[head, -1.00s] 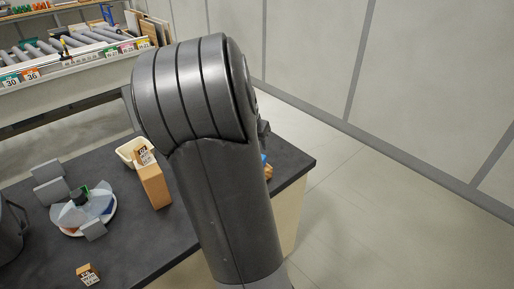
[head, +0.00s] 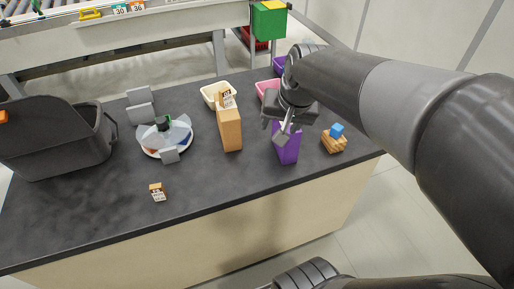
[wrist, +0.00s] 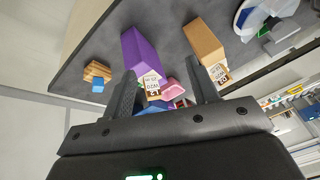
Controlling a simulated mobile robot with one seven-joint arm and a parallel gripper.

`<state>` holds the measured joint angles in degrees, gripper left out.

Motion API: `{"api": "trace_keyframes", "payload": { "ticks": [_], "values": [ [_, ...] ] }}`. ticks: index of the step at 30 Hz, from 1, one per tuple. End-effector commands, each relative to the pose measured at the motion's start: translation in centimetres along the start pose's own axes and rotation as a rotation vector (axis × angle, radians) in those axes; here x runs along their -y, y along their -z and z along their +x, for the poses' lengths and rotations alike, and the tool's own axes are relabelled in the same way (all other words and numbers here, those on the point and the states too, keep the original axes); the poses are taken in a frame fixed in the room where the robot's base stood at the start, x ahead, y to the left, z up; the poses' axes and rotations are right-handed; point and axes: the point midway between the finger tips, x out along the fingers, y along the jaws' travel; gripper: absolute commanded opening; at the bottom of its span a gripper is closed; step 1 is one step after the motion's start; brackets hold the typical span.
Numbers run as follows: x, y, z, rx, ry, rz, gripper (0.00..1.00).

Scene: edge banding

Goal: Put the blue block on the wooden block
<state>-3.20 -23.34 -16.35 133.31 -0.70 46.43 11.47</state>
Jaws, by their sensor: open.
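The small blue block (head: 337,130) sits on top of the wooden block (head: 334,145), a layered light-brown piece near the right end of the dark table. In the wrist view the blue block (wrist: 97,87) and wooden block (wrist: 95,71) are at the upper left, outside my jaws. Nothing of mine touches either block in view.
The tall purple box (head: 287,150) stands beside my gripper. An orange box (head: 230,131), cream bin (head: 206,96) and pink bin (head: 261,88) are farther left and back.

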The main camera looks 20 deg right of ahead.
Motion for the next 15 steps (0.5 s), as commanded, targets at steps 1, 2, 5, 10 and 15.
{"api": "trace_keyframes", "payload": {
  "ticks": [1,2,5,10,15],
  "values": [
    [1.0,-1.6,-1.1,-0.015,0.015,-0.060,0.54],
    [1.5,-2.5,-1.7,-0.021,0.020,-0.098,0.54],
    [2.9,-5.5,-3.1,-0.043,0.027,-0.217,0.54],
    [4.1,-9.2,-4.4,-0.072,0.016,-0.363,0.54],
    [4.4,-10.7,-4.8,-0.084,0.005,-0.423,0.54]
  ]
}}
